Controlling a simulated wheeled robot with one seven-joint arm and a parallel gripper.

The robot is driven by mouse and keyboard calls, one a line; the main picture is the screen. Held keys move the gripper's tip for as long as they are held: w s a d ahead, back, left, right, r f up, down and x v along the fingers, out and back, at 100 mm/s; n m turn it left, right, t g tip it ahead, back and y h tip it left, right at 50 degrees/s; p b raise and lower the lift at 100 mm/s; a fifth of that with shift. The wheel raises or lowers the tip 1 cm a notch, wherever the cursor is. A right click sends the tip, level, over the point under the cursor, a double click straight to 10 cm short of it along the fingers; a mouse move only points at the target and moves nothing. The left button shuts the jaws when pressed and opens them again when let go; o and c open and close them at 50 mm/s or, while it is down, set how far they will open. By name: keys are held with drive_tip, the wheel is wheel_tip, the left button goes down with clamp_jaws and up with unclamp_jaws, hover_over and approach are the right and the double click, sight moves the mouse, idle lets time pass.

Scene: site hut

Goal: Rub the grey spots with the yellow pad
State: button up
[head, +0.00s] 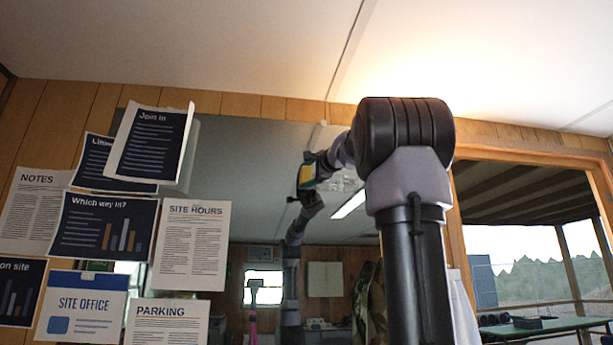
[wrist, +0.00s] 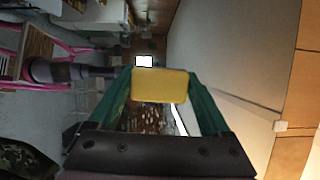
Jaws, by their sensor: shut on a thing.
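The yellow pad (wrist: 160,86) is held between the green fingers of my gripper (wrist: 158,92) in the wrist view. In the head view my gripper (head: 309,172) is in front of the mirror (head: 255,160), up in its upper middle, and the yellow pad (head: 306,176) shows there small, close to the glass. The reflected arm runs down from that place. I cannot tell whether the pad touches the glass. A pale grey mottled patch (head: 343,182) shows on the mirror just right of the gripper, partly behind my arm. Other grey spots cannot be made out.
Several paper notices, such as the site hours sheet (head: 191,245), cover the wall and the mirror's left edge. A window opening (head: 530,260) is at the right, with a green table (head: 545,328) beyond. My arm hides part of the mirror's right side.

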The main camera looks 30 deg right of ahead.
drive_tip(key=shift+w+d, duration=0.2)
drive_tip(key=shift+w, duration=0.55)
drive_tip(key=shift+d, duration=0.1)
drive_tip(key=shift+s+d, duration=0.75)
drive_tip(key=shift+d, duration=1.85)
drive_tip(key=shift+s+d, duration=0.7)
drive_tip(key=shift+d, duration=1.85)
drive_tip(key=shift+s+d, duration=0.75)
drive_tip(key=shift+d, duration=1.85)
drive_tip(key=shift+s+d, duration=0.25)
drive_tip(key=shift+d, duration=0.5)
drive_tip(key=shift+s+d, duration=0.25)
drive_tip(key=shift+d, duration=0.45)
drive_tip(key=shift+a, duration=0.1)
drive_tip(key=shift+w+a, duration=0.9)
drive_tip(key=shift+a, duration=2.2)
drive_tip(key=shift+w+a, duration=0.9)
drive_tip(key=shift+a, duration=2.25)
drive_tip(key=shift+w+a, duration=0.9)
drive_tip(key=shift+a, duration=2.2)
drive_tip(key=shift+d, duration=0.1)
